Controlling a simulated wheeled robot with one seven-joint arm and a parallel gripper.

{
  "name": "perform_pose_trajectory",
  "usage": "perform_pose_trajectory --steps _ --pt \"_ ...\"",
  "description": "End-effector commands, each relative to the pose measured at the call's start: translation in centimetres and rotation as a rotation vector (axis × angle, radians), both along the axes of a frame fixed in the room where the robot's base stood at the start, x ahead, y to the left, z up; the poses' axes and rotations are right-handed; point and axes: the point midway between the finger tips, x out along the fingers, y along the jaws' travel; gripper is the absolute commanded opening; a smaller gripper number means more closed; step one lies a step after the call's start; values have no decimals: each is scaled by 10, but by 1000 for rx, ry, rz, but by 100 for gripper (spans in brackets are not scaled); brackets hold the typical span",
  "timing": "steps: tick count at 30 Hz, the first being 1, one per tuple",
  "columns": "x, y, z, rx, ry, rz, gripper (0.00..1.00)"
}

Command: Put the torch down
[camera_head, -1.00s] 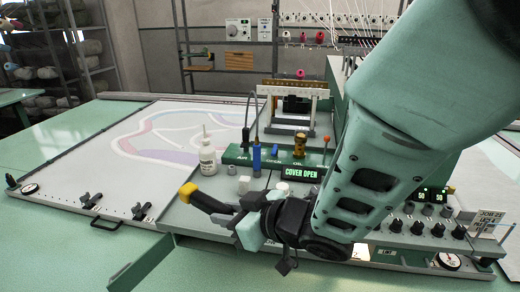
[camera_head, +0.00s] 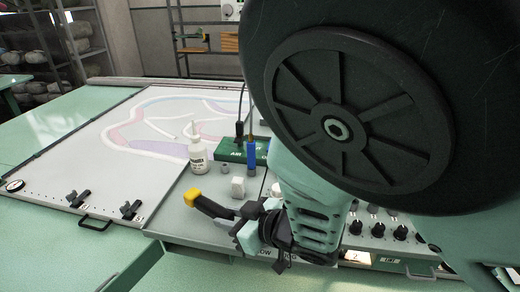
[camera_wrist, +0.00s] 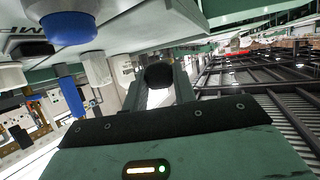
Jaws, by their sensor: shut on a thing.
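The torch is black with a yellow head (camera_head: 192,197). Its dark body (camera_head: 214,208) points to the upper left from my gripper (camera_head: 250,222) in the head view. My gripper is shut on it, low over the grey front deck of the machine. In the wrist view, a round black end, likely the torch's (camera_wrist: 159,76), shows between the fingers of my gripper (camera_wrist: 158,92). I cannot tell whether the torch touches the deck. My own arm hides much of the right side.
A white labelled bottle (camera_head: 197,150), a white block (camera_head: 238,187) and a blue-handled tool (camera_head: 251,155) stand close behind the torch. A row of black knobs (camera_head: 378,230) lies to the right. Grey deck (camera_head: 180,222) is bare around the torch.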

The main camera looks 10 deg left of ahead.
Motion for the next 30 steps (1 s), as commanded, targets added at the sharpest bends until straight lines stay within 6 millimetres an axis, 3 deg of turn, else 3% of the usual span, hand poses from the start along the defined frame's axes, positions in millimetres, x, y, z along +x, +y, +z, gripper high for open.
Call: perform_pose_trajectory --steps 9,23,24,25,26,30 --pt "-1 0 -32 -2 0 2 2" --pt "0 0 -40 1 0 0 2" --pt "0 0 -39 0 -1 0 35" --pt "0 0 -38 0 -1 0 44" --pt "0 0 -38 0 -1 0 49" --pt "0 0 -38 0 -1 0 49"
